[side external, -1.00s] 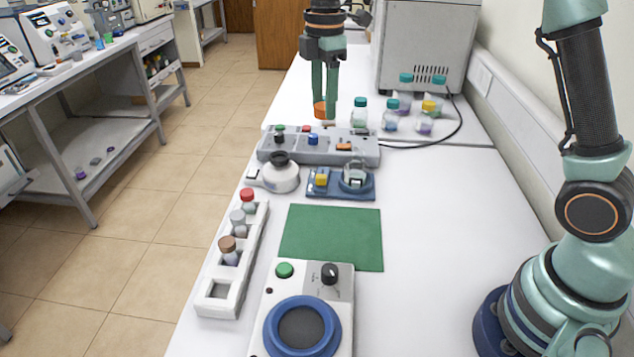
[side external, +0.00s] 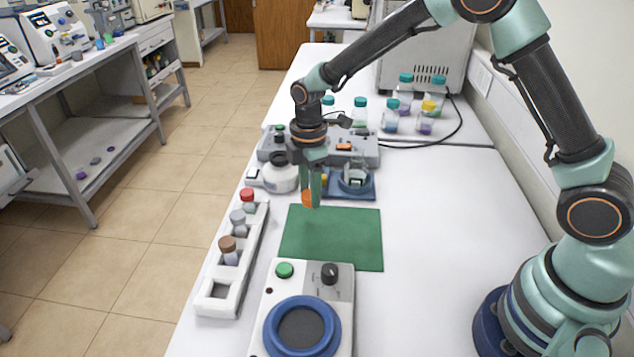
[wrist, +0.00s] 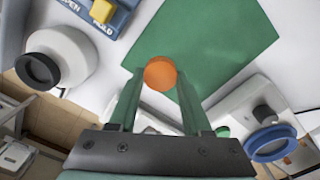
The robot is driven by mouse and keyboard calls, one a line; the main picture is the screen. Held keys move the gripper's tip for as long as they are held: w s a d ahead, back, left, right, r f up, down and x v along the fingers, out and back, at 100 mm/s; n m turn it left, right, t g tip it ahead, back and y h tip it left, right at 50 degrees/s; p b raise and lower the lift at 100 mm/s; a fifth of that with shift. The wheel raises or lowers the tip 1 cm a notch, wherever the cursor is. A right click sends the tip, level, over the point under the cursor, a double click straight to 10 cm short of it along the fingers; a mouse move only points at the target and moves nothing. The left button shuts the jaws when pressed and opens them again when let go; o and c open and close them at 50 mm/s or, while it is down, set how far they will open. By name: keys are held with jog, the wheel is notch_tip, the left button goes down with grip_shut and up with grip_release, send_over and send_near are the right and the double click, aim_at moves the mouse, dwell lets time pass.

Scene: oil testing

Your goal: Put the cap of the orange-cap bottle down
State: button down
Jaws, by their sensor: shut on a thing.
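An orange cap (side external: 308,198) is between the fingertips of my gripper (side external: 311,200) in the side external view. My gripper is shut on it, near the far left part of the green mat (side external: 340,245). The cap also shows in the wrist view (wrist: 160,73), held between the two fingers (wrist: 160,85), with the mat (wrist: 205,40) beyond it. The exact gap between cap and mat cannot be told. I cannot tell which bottle the cap belongs to.
A white rack (side external: 222,303) with several capped vials stands left of the mat. A device with a blue ring (side external: 333,325) stands in front. The table right of the mat is clear.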

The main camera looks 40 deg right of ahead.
aim_at(310, 218)
jog(key=shift+f, duration=2.45)
jog(key=shift+f, duration=0.1)
jog(key=shift+c, duration=1.7)
grip_release()
